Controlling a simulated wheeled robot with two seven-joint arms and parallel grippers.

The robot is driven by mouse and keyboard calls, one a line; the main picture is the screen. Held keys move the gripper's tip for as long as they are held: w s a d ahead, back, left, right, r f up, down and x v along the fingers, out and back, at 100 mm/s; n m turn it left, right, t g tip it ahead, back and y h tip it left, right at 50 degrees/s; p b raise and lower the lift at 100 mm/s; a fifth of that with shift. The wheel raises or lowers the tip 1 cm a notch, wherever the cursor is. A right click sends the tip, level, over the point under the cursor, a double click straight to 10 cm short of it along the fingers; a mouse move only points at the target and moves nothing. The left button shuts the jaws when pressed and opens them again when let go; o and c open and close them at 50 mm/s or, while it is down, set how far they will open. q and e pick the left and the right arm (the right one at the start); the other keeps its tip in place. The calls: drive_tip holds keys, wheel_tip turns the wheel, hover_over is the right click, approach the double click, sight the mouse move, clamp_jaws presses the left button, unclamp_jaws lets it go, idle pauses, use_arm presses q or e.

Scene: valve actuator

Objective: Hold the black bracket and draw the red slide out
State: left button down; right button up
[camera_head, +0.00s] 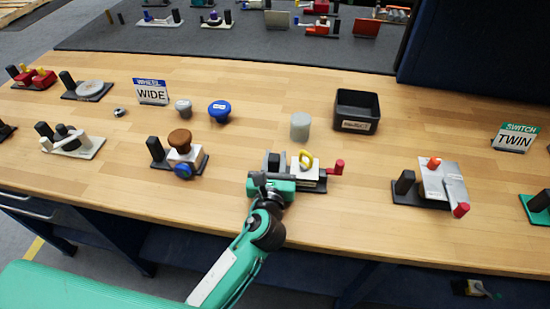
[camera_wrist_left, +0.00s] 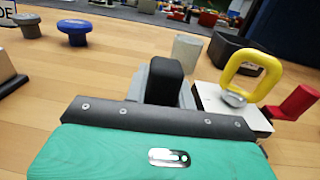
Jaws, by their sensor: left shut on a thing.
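The valve device stands near the middle of the table's front part. Its black bracket (camera_head: 273,160) is an upright post at the left end; it also shows in the wrist view (camera_wrist_left: 165,80). My left gripper (camera_head: 272,175) is at this post, with grey fingers around it, and is shut on it. The red slide (camera_head: 337,167) sticks out at the device's right end and shows at the right in the wrist view (camera_wrist_left: 296,103). A yellow ring handle (camera_head: 305,159) stands on the white block (camera_head: 307,174) between them. My right gripper is not in view.
A grey cylinder (camera_head: 300,126) and a black open bin (camera_head: 358,110) stand behind the device. Another device with a grey lever (camera_head: 448,185) is to the right, and one with a brown knob (camera_head: 180,138) to the left. The wood between is clear.

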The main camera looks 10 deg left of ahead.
use_arm(q)
drive_tip(key=shift+f, duration=0.3)
idle(0.6)
drive_tip(key=shift+r, duration=0.35)
idle(1.8)
drive_tip(key=c, duration=1.1)
unclamp_jaws()
drive_tip(key=s, duration=1.2)
drive_tip(key=shift+d, duration=0.35)
